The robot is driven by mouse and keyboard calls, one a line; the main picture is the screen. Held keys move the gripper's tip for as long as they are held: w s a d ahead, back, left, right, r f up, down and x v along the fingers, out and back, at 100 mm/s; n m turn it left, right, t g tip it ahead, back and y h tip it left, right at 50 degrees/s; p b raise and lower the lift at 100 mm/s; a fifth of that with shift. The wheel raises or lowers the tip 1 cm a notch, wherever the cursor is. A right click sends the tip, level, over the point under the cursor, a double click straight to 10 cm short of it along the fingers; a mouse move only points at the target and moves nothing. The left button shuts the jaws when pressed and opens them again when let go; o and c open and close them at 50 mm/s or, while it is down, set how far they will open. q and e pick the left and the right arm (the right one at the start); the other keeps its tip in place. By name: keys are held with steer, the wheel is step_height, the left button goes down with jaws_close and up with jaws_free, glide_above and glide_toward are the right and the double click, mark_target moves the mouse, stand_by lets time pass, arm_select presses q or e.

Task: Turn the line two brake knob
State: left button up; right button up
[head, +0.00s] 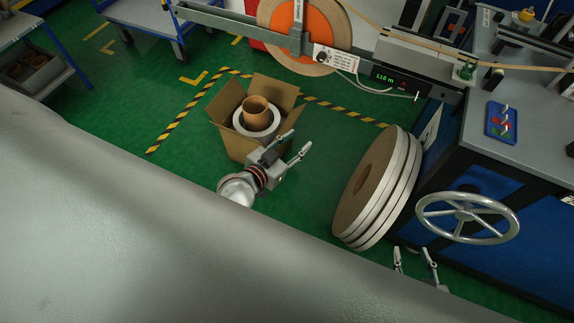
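A small dark knob (321,57) sits on a white labelled plate below the orange-centred tape reel (300,27). The label is too small to read, so I cannot tell which line it belongs to. My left gripper (297,141) is open and empty, in front of the cardboard box and lower in the picture than the knob, apart from it. My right gripper (413,252) is open and empty at the bottom, left of the handwheel; most of its arm is hidden.
A cardboard box (236,140) holding rolls stands on the green floor. Large stacked rolls (361,196) lean beside the blue bench with a handwheel (467,217). A display (386,77) reads about 11.0 m. Floor left of the box is clear.

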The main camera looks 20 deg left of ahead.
arm_select(q)
steer(key=s+f+g, duration=0.1)
steer(key=s+f, duration=0.2)
steer(key=s, duration=0.3)
steer(key=shift+s+d, duration=0.2)
steer(key=shift+s, duration=0.2)
arm_select(e)
steer(key=shift+r, duration=0.2)
arm_select(q)
steer(key=shift+g, duration=0.3)
steer(key=s+f+g, duration=0.2)
steer(key=s+f, duration=0.1)
steer(key=s, duration=0.9)
steer(key=shift+a+m+y+p, duration=0.4)
steer(key=shift+a+p, duration=0.05)
arm_select(e)
steer(key=shift+s+a+f+g, duration=0.2)
steer(key=shift+s+a+f, duration=0.05)
steer(key=shift+s+f, duration=0.3)
steer(key=shift+s+a+f+g, duration=0.2)
steer(key=shift+s+f, duration=0.3)
steer(key=shift+s, duration=0.05)
arm_select(q)
steer(key=shift+s, duration=0.1)
